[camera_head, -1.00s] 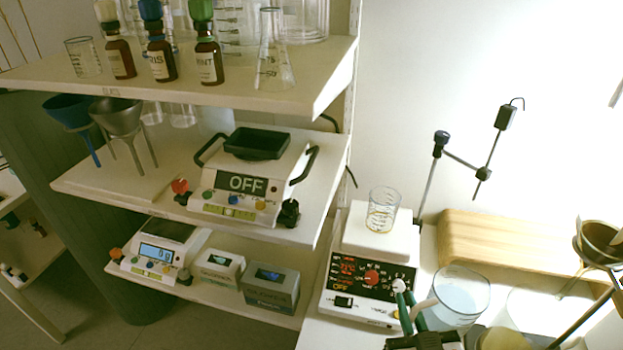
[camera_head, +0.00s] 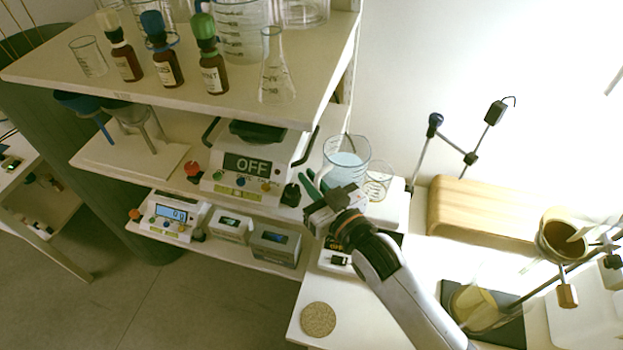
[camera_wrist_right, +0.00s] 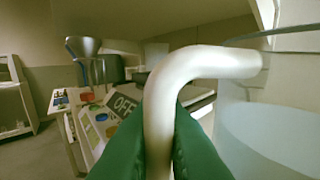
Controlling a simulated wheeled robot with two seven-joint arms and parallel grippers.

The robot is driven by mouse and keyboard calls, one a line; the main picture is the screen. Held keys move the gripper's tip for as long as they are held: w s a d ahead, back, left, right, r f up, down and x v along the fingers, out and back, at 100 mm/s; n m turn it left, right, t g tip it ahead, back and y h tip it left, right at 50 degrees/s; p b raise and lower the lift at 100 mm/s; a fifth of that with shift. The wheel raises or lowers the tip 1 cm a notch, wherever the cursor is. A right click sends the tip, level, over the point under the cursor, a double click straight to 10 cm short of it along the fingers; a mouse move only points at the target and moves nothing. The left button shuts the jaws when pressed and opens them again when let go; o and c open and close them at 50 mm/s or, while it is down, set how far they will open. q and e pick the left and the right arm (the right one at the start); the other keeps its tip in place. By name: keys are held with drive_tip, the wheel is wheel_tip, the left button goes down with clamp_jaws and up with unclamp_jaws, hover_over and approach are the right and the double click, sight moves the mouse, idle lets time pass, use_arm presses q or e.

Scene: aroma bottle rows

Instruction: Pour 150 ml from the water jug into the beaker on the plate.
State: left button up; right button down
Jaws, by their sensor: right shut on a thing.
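The water jug (camera_head: 345,161) is a clear vessel with pale blue water, held up beside the beaker. My right gripper (camera_head: 318,186) is shut on its handle; the pale handle (camera_wrist_right: 158,110) stands between the green fingers in the right wrist view, with the jug's wall (camera_wrist_right: 268,125) at the right. The jug looks about upright. The clear beaker (camera_head: 377,182) stands on the white plate (camera_head: 397,207) of the hotplate device, just right of the jug and partly overlapped by it. My right arm hides much of the device's front panel. My left gripper is out of view.
Shelves at the left hold brown bottles (camera_head: 166,68), a flask (camera_head: 276,75), a balance reading OFF (camera_head: 240,180) and funnels. The upper shelf edge is close to the jug. A stand rod (camera_head: 422,150) and wooden block (camera_head: 480,217) lie to the right. A cork mat (camera_head: 318,319) is in front.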

sight(334, 173)
drive_tip(key=shift+d+r, duration=0.1)
drive_tip(key=shift+r, duration=0.1)
drive_tip(key=shift+w+m, duration=0.1)
drive_tip(key=shift+m, duration=0.2)
drive_tip(key=shift+w+d+r+m, duration=0.15)
drive_tip(key=shift+w+d+m, duration=0.15)
drive_tip(key=shift+m, duration=0.3)
drive_tip(key=shift+w+d+r+m+g+p, duration=0.15)
drive_tip(key=shift+w+d+r+m+g, duration=0.1)
drive_tip(key=shift+w+d+m, duration=0.4)
drive_tip(key=shift+w+d+r+m+g+p, duration=0.15)
drive_tip(key=shift+w+d+m+g, duration=0.25)
drive_tip(key=shift+m, duration=0.45)
idle(0.3)
drive_tip(key=shift+m, duration=0.8)
drive_tip(key=shift+w+d+f+b, duration=0.2)
drive_tip(key=shift+w+f+b, duration=0.05)
drive_tip(key=shift+f+b, duration=0.95)
drive_tip(key=shift+w+d+f+b, duration=0.15)
drive_tip(key=shift+w+f+b, duration=0.1)
drive_tip(key=shift+f+b, duration=0.9)
drive_tip(key=shift+w+d+f+b, duration=0.2)
drive_tip(key=shift+w+f+b, duration=0.05)
drive_tip(key=shift+f+b, duration=0.95)
idle(0.6)
drive_tip(key=shift+w+d+r, duration=0.1)
drive_tip(key=shift+r, duration=0.05)
